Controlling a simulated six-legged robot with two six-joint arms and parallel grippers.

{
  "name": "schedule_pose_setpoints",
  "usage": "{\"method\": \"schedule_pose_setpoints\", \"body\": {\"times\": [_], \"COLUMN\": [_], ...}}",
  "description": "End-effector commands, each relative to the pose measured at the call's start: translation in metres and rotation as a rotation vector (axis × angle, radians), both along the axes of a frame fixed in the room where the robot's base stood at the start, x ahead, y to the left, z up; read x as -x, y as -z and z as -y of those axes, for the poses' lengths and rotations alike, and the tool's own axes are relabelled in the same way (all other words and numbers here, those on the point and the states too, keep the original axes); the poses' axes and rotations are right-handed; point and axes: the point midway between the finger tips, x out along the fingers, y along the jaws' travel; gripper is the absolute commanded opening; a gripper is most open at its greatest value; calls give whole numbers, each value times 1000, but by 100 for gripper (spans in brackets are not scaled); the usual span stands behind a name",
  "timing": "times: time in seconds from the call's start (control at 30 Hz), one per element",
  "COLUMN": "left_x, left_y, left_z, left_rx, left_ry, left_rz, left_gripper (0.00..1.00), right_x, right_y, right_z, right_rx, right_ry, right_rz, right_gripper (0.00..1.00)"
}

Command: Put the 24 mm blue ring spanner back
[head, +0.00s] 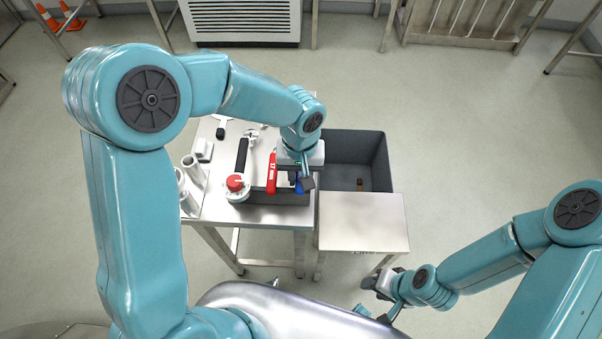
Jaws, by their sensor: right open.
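A small piece of blue (299,187), perhaps the blue ring spanner, shows right at my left gripper (304,183). My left gripper points down over the right part of the metal table, at the grey tool holder. Its wrist and dark fingers hide most of the blue piece, so I cannot tell whether they are closed on it. A red spanner (271,173) with white marking lies just left of it. My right gripper (371,296) is open and empty, low at the right, in front of the small side table and apart from everything.
The metal table (215,208) also bears a black-handled tool (241,155), a red-topped round part (235,183) and white cylinders (192,171) at the left. A dark grey bin (350,146) with a small brown item stands right, behind a bare side table (363,220).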

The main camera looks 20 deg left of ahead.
Motion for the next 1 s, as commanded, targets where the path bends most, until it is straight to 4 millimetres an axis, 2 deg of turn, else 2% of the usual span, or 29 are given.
{"method": "schedule_pose_setpoints", "body": {"times": [0.83,0.87,0.9,0.93,1.0], "left_x": [1,1,1,1,1], "left_y": [5,5,5,5,5], "left_z": [0,0,0,0,0], "left_rx": [-1,-1,-1,-1,-1], "left_ry": [0,0,0,0,0], "left_rz": [-5,-5,-5,-4,-4], "left_gripper": [0,37,50,57,57], "right_x": [0,0,0,0,0], "right_y": [7,7,7,7,6], "right_z": [0,0,0,0,0], "right_rx": [0,0,0,0,0], "right_ry": [0,0,0,0,0], "right_rz": [0,0,0,0,0], "right_gripper": [43,43,43,43,43]}}
